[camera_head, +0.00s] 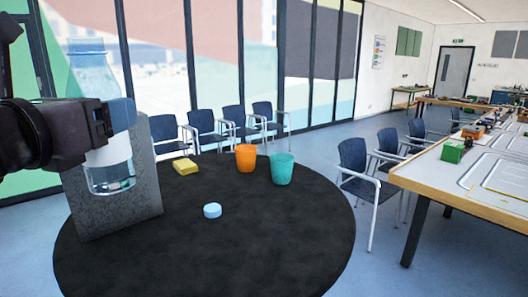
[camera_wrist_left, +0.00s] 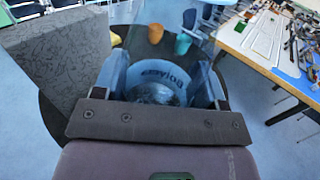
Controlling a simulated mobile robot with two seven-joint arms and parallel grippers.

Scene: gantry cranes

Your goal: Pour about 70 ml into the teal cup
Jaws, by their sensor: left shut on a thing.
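My left gripper (camera_head: 122,115) is shut around the middle of a clear, pale blue bottle (camera_head: 92,68). The bottle is held upright in front of the grey block, at the left of the head view. In the left wrist view the bottle (camera_wrist_left: 155,82) sits between the fingers of the gripper (camera_wrist_left: 162,88). The teal cup (camera_head: 282,168) stands upright on the round black table (camera_head: 260,235), to the right of the bottle and apart from it. The teal cup also shows in the left wrist view (camera_wrist_left: 183,43). My right gripper is not in view.
An orange cup (camera_head: 246,158) stands just left of the teal cup. A yellow block (camera_head: 185,166) and a light blue cap (camera_head: 212,210) lie on the table. A tall grey speckled block (camera_head: 140,205) stands close to the bottle. The table's front right is clear.

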